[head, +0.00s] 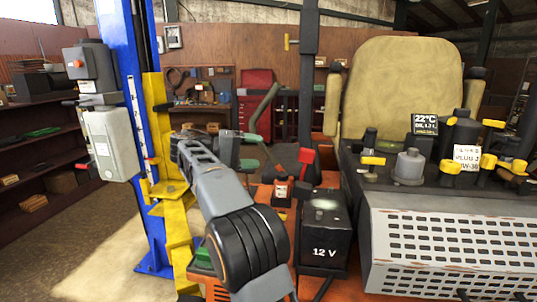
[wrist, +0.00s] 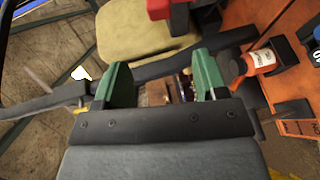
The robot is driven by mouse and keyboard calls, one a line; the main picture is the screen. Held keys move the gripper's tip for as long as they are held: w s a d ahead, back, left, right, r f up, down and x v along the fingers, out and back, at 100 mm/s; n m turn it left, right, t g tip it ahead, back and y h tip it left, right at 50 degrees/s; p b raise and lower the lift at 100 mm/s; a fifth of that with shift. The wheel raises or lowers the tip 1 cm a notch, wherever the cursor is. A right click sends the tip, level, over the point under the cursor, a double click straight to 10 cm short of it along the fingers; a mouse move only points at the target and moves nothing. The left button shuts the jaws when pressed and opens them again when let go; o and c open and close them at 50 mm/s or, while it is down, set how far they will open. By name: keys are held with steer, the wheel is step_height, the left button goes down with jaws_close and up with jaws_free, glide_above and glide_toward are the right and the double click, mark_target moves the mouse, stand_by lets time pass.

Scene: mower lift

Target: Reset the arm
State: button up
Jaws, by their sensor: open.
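My arm reaches forward in the middle of the head view, between the blue lift post (head: 139,130) and the mower. My gripper (wrist: 165,82) shows in the wrist view with two green fingers standing apart. Nothing is between the fingers except background further off.
A black 12 V battery (head: 324,243) and a small orange-red bottle (head: 281,190) stand right of my arm. The bottle shows close to the right finger in the wrist view (wrist: 259,62). The mower seat (head: 400,85) and perforated white cover (head: 455,250) are at right. A yellow lift arm (head: 180,240) is at left.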

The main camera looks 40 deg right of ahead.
steer(key=shift+w+a+r, duration=0.1)
steer(key=shift+w+a, duration=0.15)
steer(key=shift+a, duration=0.35)
